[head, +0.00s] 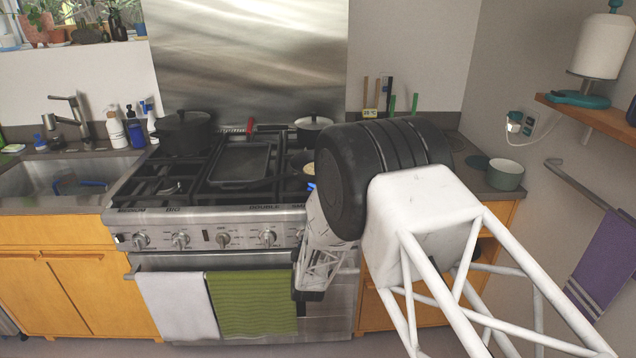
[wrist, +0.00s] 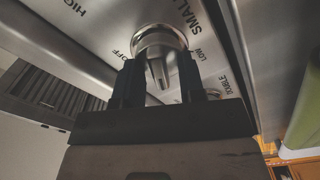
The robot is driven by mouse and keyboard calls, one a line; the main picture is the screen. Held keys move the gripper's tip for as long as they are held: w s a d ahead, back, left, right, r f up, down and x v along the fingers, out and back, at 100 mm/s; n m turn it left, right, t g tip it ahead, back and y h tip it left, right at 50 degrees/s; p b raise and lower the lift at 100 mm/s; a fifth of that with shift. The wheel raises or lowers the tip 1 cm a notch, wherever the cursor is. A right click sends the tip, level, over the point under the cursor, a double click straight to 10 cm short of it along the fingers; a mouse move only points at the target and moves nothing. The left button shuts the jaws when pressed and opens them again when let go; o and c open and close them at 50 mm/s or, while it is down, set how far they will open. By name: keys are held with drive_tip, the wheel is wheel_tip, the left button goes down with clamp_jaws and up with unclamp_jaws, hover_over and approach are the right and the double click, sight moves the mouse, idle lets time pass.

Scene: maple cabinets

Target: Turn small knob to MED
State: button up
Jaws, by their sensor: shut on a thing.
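In the wrist view the small knob (wrist: 160,42) is a round steel knob with a raised bar, under the label SMALL on the stove's front panel. My gripper (wrist: 160,70) is shut on it, with one dark finger at each side of the bar. The printed words OFF, LOW and HIGH show around the knob. MED is not visible, and I cannot tell the exact setting.
In the head view several other knobs, such as the DOUBLE knob (head: 268,237), line the stove front. The oven handle runs below, with a white towel (head: 178,305) and a green towel (head: 252,303). A dark pot (head: 184,132) and a pan (head: 240,165) stand on the stove.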

drive_tip(key=n, duration=0.1)
drive_tip(key=w+n, duration=0.1)
drive_tip(key=n, duration=0.2)
drive_tip(key=shift+w+d+r, duration=0.15)
drive_tip(key=shift+r, duration=0.1)
idle(0.3)
drive_tip(key=shift+n, duration=1.1)
drive_tip(key=o, duration=0.6)
drive_tip(key=shift+o, duration=0.5)
drive_tip(key=shift+s+f, duration=0.1)
drive_tip(key=shift+s, duration=0.25)
drive_tip(key=s, duration=1.1)
drive_tip(key=shift+s, duration=0.35)
